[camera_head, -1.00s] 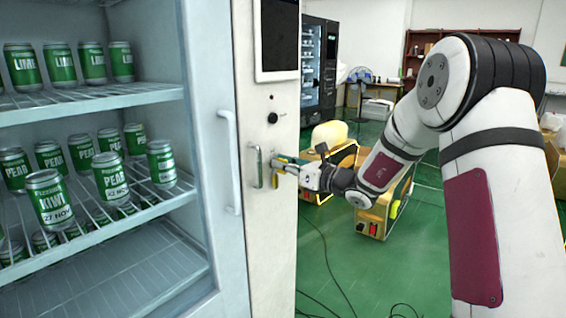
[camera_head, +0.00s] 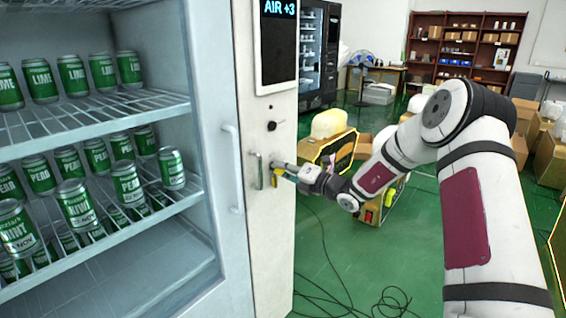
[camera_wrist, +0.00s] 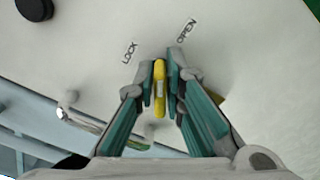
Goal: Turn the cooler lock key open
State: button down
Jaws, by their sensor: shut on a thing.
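The yellow cooler lock key (camera_wrist: 160,90) stands on the white panel (camera_wrist: 80,80) of the cooler, between my gripper's fingers. My gripper (camera_wrist: 160,85) is shut on the key, with a teal-sided finger on either side. The key's far end lies below and between the printed words LOCK (camera_wrist: 130,52) and OPEN (camera_wrist: 186,30). In the head view my gripper (camera_head: 281,171) is at the panel, just right of a vertical metal handle (camera_head: 259,171). A bit of yellow shows below the fingers there. The lock's base is hidden.
The cooler holds several green cans (camera_head: 77,203) on wire shelves behind its door, which has a long white handle (camera_head: 231,168). A screen (camera_head: 277,40) is above the lock. Cables (camera_head: 375,300) lie on the green floor. A yellow-sided case (camera_head: 330,150) stands behind my arm.

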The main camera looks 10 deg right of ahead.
jog(key=m+p, duration=0.2)
jog(key=m, duration=0.4)
jog(key=shift+d+f+p, duration=0.1)
jog(key=shift+f+p, duration=0.05)
jog(key=shift+p, duration=0.2)
dwell(0.4)
jog(key=c, duration=1.7)
grip_release()
jog(key=shift+f, duration=0.1)
jog(key=v, duration=1.2)
